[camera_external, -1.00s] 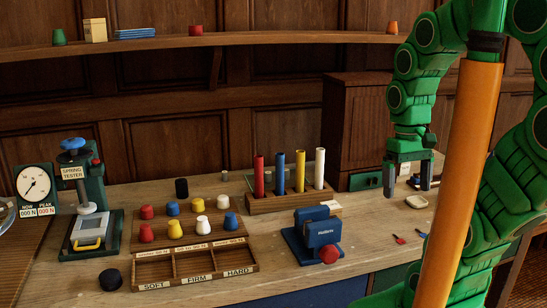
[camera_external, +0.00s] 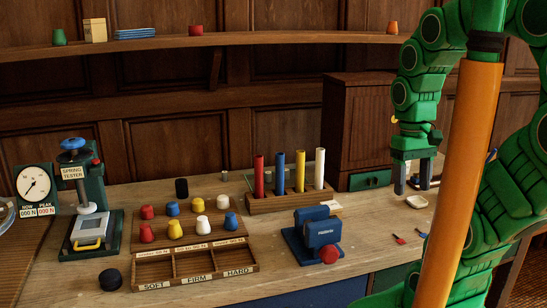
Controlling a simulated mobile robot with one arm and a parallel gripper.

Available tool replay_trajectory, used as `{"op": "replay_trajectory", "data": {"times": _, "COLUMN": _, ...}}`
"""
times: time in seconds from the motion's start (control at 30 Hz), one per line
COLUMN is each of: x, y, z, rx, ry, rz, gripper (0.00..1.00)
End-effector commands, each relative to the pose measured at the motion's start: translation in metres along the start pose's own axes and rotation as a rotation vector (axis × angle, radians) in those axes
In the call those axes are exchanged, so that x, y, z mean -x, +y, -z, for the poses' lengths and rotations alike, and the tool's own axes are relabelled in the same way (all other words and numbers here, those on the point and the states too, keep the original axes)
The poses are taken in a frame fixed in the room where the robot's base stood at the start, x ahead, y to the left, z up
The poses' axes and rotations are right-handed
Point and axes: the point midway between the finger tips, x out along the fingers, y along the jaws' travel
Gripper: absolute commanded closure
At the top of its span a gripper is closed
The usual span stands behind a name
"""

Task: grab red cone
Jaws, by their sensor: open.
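Two small red cones stand on the wooden board (camera_external: 187,243) at the left of the bench: one in the back row (camera_external: 147,212) and one in the front row (camera_external: 146,233). Blue, yellow and white cones stand beside them. My gripper (camera_external: 412,185) hangs at the right side of the bench, fingers pointing down, open and empty. It is far to the right of the red cones, with the tube rack and blue device between.
A rack (camera_external: 290,200) of tall coloured tubes stands mid-bench. A blue device (camera_external: 314,236) with a red knob is in front of it. A compartment tray (camera_external: 195,264) lies before the cones. The spring tester (camera_external: 92,205) stands at left, and a wooden cabinet (camera_external: 354,130) at back right.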

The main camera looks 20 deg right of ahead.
Motion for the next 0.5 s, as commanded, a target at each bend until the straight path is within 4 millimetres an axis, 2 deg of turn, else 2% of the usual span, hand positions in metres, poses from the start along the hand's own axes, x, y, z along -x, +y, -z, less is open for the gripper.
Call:
{"op": "replay_trajectory", "data": {"times": 0.07, "x": 0.013, "y": 0.000, "z": 0.000, "rx": 0.000, "ry": 0.010, "rz": 0.000, "gripper": 0.35}}
{"op": "replay_trajectory", "data": {"times": 0.33, "x": 0.034, "y": 0.000, "z": -0.004, "rx": 0.000, "ry": 0.005, "rz": 0.000, "gripper": 0.35}}
{"op": "replay_trajectory", "data": {"times": 0.5, "x": 0.034, "y": -0.012, "z": 0.009, "rx": -0.011, "ry": 0.031, "rz": 0.023, "gripper": 0.35}}
